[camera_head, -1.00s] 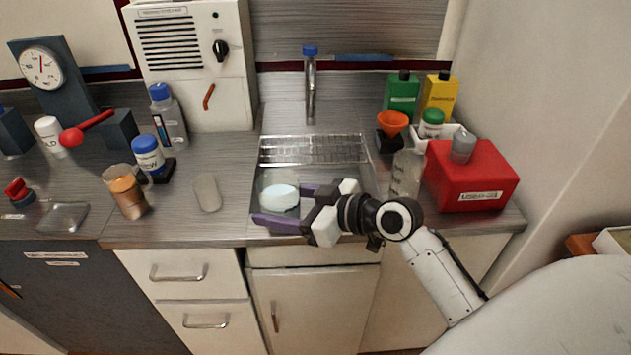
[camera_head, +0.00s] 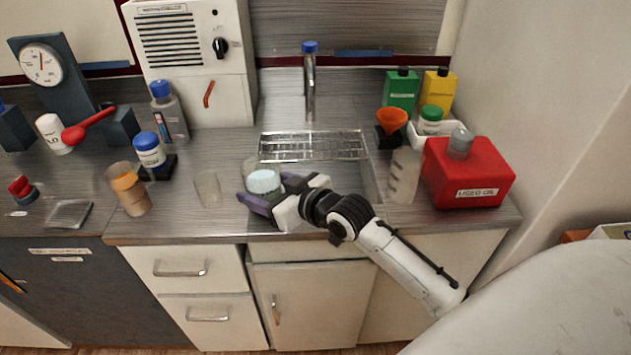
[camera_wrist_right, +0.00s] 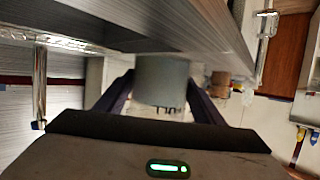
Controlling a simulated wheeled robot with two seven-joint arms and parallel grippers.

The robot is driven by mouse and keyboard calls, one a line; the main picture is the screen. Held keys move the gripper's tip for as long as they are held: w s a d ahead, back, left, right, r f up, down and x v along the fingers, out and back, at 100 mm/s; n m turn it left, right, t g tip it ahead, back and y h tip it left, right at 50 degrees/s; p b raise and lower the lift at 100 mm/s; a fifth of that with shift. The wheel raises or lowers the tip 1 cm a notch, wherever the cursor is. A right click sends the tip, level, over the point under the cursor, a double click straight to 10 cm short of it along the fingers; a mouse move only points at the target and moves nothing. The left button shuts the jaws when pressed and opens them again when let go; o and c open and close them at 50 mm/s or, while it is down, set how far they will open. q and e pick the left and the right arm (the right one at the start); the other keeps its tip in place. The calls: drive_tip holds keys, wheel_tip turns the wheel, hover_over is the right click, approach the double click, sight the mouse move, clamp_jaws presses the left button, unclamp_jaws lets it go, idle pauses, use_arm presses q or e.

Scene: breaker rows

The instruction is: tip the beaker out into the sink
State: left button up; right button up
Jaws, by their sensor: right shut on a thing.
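My right gripper (camera_head: 262,196) is shut on the beaker (camera_head: 264,182), which is clear with a pale blue-white content or face showing. The beaker is at the left part of the sink (camera_head: 371,185), near its left edge. In the right wrist view the beaker (camera_wrist_right: 163,80) is a grey-blue cylinder between the two dark fingers. I cannot tell how far it is tilted, or whether anything runs out of it. My left gripper is not in view.
A wire rack (camera_head: 313,146) lies across the back of the sink, below the tap (camera_head: 310,85). An empty clear cup (camera_head: 208,190) stands close left of the gripper. A clear graduated vessel (camera_head: 404,175) and red used-oil can (camera_head: 468,175) stand right of the sink.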

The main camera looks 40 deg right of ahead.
sight(279, 175)
drive_tip(key=shift+d+r, duration=0.1)
drive_tip(key=shift+r, duration=0.05)
drive_tip(key=shift+d+r+m+y, duration=0.3)
drive_tip(key=shift+d+m+y, duration=0.1)
drive_tip(key=shift+m, duration=0.2)
drive_tip(key=shift+d+r+m+t+y, duration=0.4)
drive_tip(key=shift+r+m, duration=0.05)
drive_tip(key=shift+m, duration=0.25)
drive_tip(key=shift+d+f+m, duration=0.2)
drive_tip(key=shift+m, duration=0.2)
drive_tip(key=shift+d+f+m+t+y+b, duration=0.3)
drive_tip(key=shift+y+b, duration=0.1)
drive_tip(key=shift+b, duration=0.1)
drive_tip(key=shift+r+b, duration=0.3)
drive_tip(key=shift+r, duration=0.1)
drive_tip(key=shift+d+r+m+b, duration=0.3)
drive_tip(key=shift+d+m+b, duration=0.15)
drive_tip(key=shift+m+b, duration=0.3)
drive_tip(key=shift+t+b, duration=0.3)
drive_tip(key=shift+b, duration=0.1)
drive_tip(key=shift+d+f+m+y+b, duration=0.1)
drive_tip(key=shift+f+m+y+b, duration=0.15)
drive_tip(key=shift+m+y+b, duration=0.6)
